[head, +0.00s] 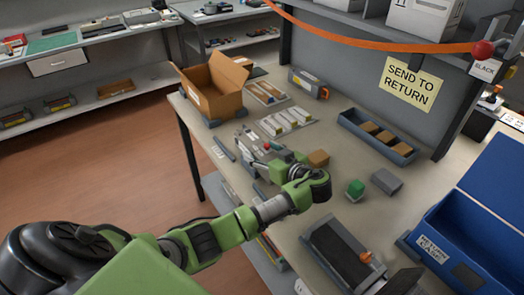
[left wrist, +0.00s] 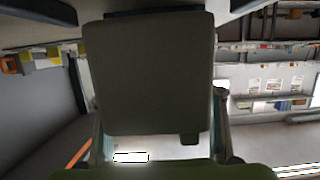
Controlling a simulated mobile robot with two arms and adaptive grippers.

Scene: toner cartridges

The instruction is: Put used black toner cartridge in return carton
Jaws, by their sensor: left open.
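My left gripper (head: 264,158) is over the table's left part, its fingers hard to separate from the grey items behind. It also shows in the left wrist view (left wrist: 158,140), fingers apart, with a large dark grey block (left wrist: 150,75) filling the space between them; I cannot tell whether it is the cartridge or touches them. A black cartridge-like unit (head: 342,252) with an orange knob lies in a grey tray at the table's front. The open brown carton (head: 212,88) stands at the table's far left corner, flaps up. My right gripper is not in view.
A blue open box (head: 468,235) stands at right. A grey bin with brown blocks (head: 380,138), a green block (head: 355,188) and a grey block (head: 386,181) are on the table. A yellow "SEND TO RETURN" sign (head: 409,83) hangs behind, under an orange strap (head: 370,43).

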